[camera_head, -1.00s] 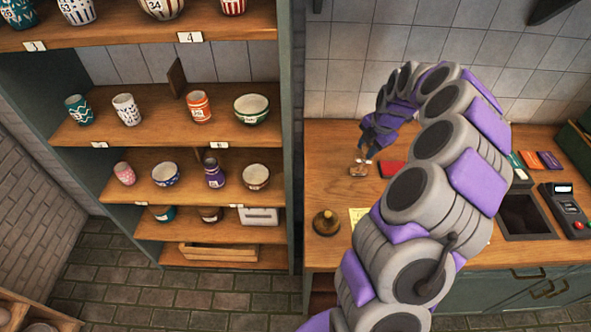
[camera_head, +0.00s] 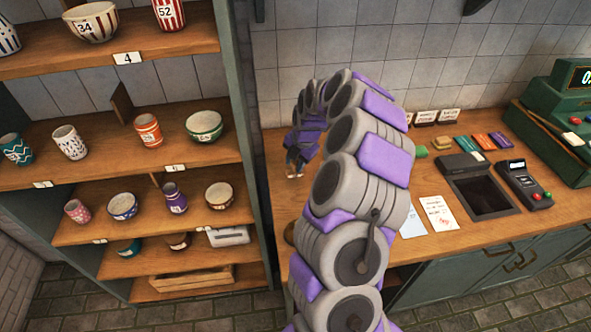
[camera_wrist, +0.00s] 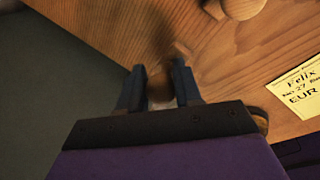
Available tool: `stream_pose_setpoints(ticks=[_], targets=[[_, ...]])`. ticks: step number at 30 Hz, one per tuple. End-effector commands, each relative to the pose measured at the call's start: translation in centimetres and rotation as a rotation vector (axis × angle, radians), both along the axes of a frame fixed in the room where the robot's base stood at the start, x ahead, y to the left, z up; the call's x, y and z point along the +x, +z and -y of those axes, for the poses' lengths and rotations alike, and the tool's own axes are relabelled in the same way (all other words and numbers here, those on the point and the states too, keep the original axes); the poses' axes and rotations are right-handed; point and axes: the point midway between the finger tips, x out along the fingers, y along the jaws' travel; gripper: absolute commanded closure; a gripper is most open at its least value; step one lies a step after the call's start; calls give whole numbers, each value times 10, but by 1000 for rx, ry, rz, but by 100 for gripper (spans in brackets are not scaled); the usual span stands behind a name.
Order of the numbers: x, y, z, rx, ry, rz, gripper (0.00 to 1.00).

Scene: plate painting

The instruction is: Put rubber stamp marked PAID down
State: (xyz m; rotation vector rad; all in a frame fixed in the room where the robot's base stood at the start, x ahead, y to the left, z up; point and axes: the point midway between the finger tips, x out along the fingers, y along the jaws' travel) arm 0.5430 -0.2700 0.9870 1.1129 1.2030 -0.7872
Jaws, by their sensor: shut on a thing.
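My gripper (camera_head: 296,157) is shut on the rubber stamp (camera_head: 292,173), whose brownish lower end shows below the fingers in the head view. The gripper is over the left part of the wooden counter (camera_head: 272,140), near the shelf unit. In the wrist view the two dark fingers (camera_wrist: 160,88) stand on either side of the stamp (camera_wrist: 161,97), which is dim and blurred. The word PAID cannot be read. I cannot tell whether the stamp touches the counter.
A yellow note (camera_wrist: 298,92) lies on the counter. A round wooden object (camera_wrist: 242,8) shows at the wrist view's top. Right of my arm are papers (camera_head: 438,212), a dark tray (camera_head: 483,194), a card terminal (camera_head: 526,184) and a green register (camera_head: 560,105). Shelves (camera_head: 110,140) of pottery stand left.

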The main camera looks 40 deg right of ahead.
Motion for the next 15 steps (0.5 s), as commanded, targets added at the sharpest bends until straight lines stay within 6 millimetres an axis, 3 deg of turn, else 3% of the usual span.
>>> stream_pose_setpoints(ticks=[6, 15], targets=[[0, -29, -1, 0, 1, -1, 86], [0, -30, 2, 2, 0, 2, 86]])
